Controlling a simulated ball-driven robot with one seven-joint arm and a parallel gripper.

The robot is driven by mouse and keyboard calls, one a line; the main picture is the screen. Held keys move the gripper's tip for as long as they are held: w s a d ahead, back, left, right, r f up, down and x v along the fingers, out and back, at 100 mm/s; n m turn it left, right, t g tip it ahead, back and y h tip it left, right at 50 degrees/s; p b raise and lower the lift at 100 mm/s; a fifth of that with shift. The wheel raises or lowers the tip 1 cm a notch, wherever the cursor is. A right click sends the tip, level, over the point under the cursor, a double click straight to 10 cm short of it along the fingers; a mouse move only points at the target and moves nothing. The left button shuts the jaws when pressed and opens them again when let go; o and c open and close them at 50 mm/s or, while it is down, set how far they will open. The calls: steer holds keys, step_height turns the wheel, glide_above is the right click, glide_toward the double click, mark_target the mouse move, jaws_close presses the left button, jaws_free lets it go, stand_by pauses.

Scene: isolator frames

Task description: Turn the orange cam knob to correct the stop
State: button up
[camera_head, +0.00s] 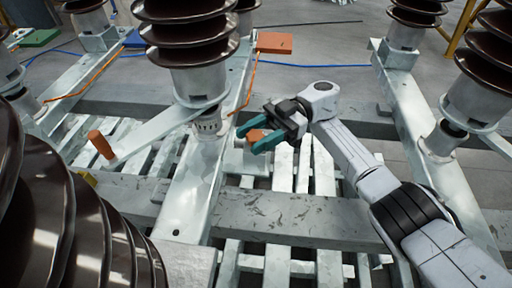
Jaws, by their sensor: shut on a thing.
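The orange cam knob (256,135) shows between the teal fingers of my gripper (252,138), right of the base of the middle insulator. My gripper is shut on the knob. The fingers and the dark gripper body cover much of it. A pale metal block (244,160) sits just below the knob. I cannot make out the stop or any mark of the knob's angle.
Brown ribbed insulators (190,35) stand on galvanized beams (192,190). A flat metal lever (155,130) with an orange cylindrical end (100,144) reaches left. A large insulator (60,220) fills the lower left. Slatted gaps lie below. An orange box (274,42) lies behind.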

steer(key=shift+f+n+g+h+b, duration=0.2)
steer(key=shift+n+g+h+b, duration=0.35)
steer(key=shift+b, duration=1.95)
steer(key=shift+f+n+g+h+b, duration=0.2)
steer(key=shift+n+g+h+b, duration=0.35)
steer(key=shift+b, duration=1.95)
steer(key=b, duration=0.1)
steer(key=g+b, duration=0.1)
steer(key=b, duration=0.1)
steer(key=shift+a+r+n+h, duration=0.1)
steer(key=shift+r+n+h, duration=0.15)
steer(key=shift+n+h, duration=0.05)
steer(key=shift+r+b, duration=0.2)
steer(key=shift+b, duration=0.45)
steer(key=o, duration=1)
steer(key=shift+c, duration=0.2)
steer(key=shift+r+p, duration=0.35)
steer(key=shift+p, duration=1.25)
steer(key=m+t+y+p, duration=0.3)
steer(key=p, duration=1.2)
steer(key=shift+t, duration=0.4)
steer(key=m+t+y+p, duration=0.1)
steer(key=m+t+p, duration=0.1)
steer(key=p, duration=0.5)
steer(key=shift+m+t+y+p, duration=0.3)
steer(key=shift+t+y, duration=0.1)
steer(key=shift+t, duration=0.3)
